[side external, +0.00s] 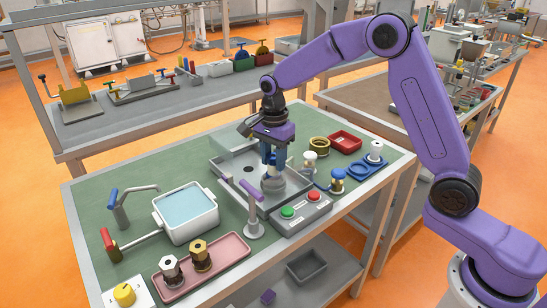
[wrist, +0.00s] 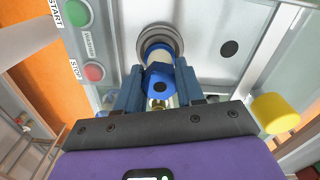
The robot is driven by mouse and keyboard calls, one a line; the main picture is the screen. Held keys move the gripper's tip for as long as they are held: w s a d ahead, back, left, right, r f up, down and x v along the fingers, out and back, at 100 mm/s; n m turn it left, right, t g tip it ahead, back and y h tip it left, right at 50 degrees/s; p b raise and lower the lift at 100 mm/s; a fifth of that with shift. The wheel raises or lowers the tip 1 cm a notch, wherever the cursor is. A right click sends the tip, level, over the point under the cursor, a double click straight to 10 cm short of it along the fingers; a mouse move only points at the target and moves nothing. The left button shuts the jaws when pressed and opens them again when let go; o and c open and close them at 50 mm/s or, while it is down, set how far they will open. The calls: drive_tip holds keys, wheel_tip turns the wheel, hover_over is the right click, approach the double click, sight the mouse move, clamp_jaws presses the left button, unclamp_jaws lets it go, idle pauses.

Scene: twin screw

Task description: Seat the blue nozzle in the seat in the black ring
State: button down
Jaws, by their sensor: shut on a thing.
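My gripper (side external: 268,154) is over the grey sink-like tray (side external: 222,166), pointing down. In the wrist view its two blue fingers (wrist: 160,92) are shut on the blue nozzle (wrist: 160,77), which has a blue faceted part with a small dark hole and a cream body. The cream end points at a dark grey round ring (wrist: 177,36), which I take for the black ring. In the side view a grey round base (side external: 273,185) stands right below the fingers. The seat inside the ring is hidden by the nozzle, so I cannot tell how deep the nozzle sits.
A button box (side external: 302,212) with green and red buttons stands at the tray's front edge, beside a purple-handled lever (side external: 252,203). White-topped parts, a brass ring (side external: 319,144) and a red tray (side external: 345,140) are to the right. A blue-filled basin (side external: 186,207) stands left.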

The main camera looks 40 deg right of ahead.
drive_tip(key=shift+f, duration=0.85)
idle(0.7)
drive_tip(key=shift+c, duration=0.3)
unclamp_jaws()
drive_tip(key=shift+r, duration=3.5)
